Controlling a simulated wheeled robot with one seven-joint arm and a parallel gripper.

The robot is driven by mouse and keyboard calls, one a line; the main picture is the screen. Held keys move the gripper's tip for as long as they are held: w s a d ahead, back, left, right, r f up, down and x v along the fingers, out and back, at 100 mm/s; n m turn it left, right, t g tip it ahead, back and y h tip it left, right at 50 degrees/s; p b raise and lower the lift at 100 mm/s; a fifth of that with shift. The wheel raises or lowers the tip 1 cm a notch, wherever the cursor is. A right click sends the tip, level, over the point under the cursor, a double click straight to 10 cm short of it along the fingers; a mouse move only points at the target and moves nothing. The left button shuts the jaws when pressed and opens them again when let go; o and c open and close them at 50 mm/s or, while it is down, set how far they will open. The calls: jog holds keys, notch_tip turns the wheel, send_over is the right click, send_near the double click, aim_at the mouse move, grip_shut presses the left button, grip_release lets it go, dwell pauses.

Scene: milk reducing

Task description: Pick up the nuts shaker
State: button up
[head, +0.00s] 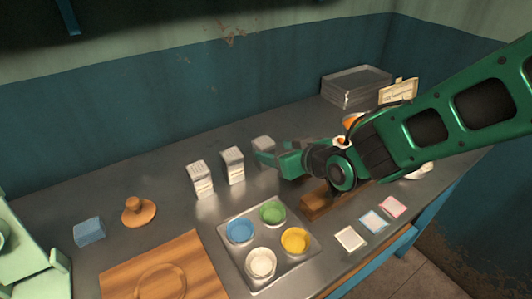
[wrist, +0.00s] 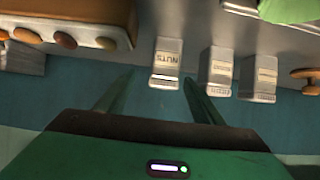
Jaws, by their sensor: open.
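The nuts shaker (wrist: 167,58), a pale box with a NUTS label, lies ahead of my gripper (wrist: 158,78) in the wrist view, between the lines of its two spread fingers. In the head view the nuts shaker (head: 263,144) is the rightmost of three shakers, its lower part hidden behind my gripper (head: 268,156). My gripper is open and empty. I cannot tell whether the fingers touch the shaker. The other two shakers stand to its left: the middle one (head: 233,165) and the left one (head: 200,179).
A metal tray (head: 253,280) with several bowls of colour sits in front of the shakers. A wooden block (head: 316,207) lies under my arm. A cutting board (head: 120,282), blue sponge (head: 89,232) and round wooden press (head: 138,213) are at left. Metal trays (head: 350,88) stand at the back right.

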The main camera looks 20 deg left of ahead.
jog(key=shift+s+f+x, duration=0.1)
jog(key=shift+s+x, duration=0.05)
jog(key=shift+x, duration=0.75)
jog(key=shift+s+f+x, duration=0.1)
jog(key=shift+x, duration=0.8)
jog(key=shift+s+f+x, duration=0.1)
jog(key=shift+s+x, duration=0.05)
jog(key=shift+x, duration=1.55)
jog(key=shift+r, duration=0.1)
jog(key=c, duration=1.2)
